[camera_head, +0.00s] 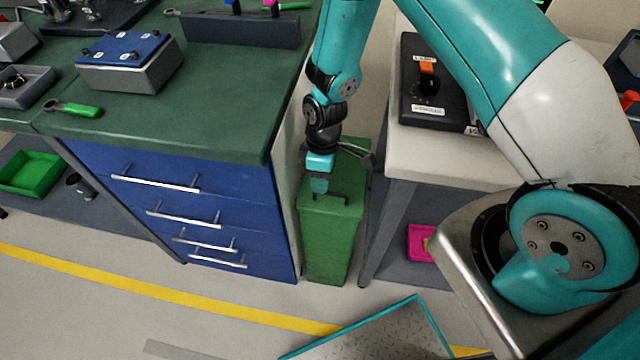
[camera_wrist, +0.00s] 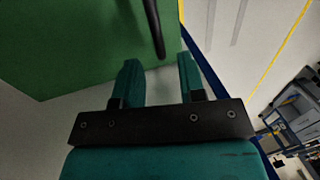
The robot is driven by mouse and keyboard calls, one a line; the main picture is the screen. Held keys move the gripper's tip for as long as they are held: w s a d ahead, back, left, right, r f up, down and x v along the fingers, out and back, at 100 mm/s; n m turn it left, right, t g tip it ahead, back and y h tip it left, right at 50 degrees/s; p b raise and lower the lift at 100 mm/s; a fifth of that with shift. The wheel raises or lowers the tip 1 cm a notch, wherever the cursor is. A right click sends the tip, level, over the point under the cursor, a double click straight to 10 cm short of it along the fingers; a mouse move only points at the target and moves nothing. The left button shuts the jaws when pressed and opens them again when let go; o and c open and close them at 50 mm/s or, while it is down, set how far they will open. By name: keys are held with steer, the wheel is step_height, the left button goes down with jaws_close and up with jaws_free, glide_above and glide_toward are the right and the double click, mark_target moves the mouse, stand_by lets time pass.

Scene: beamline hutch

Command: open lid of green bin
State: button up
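The green bin (camera_head: 328,242) stands on the floor between the blue drawer cabinet and the pale-topped table. Its green lid (camera_head: 350,165) looks closed, and a dark handle (camera_head: 343,197) shows near its front edge. My gripper (camera_head: 320,190) is over the front of the lid, beside the handle. In the wrist view the bin's green surface (camera_wrist: 75,45) fills the upper left. The dark handle (camera_wrist: 153,25) reaches down toward the gap between my open fingers (camera_wrist: 158,62). Nothing is clamped between them. I cannot tell whether a finger touches the handle.
The blue drawer cabinet (camera_head: 190,210) with silver handles is close on the bin's left. The pale table (camera_head: 430,155), holding a black control box (camera_head: 425,95), is close on its right. Floor is clear in front of the bin, with a yellow line (camera_head: 150,288) across it.

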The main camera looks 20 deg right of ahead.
steer(key=shift+s+a+f, duration=0.15)
steer(key=shift+f, duration=1.05)
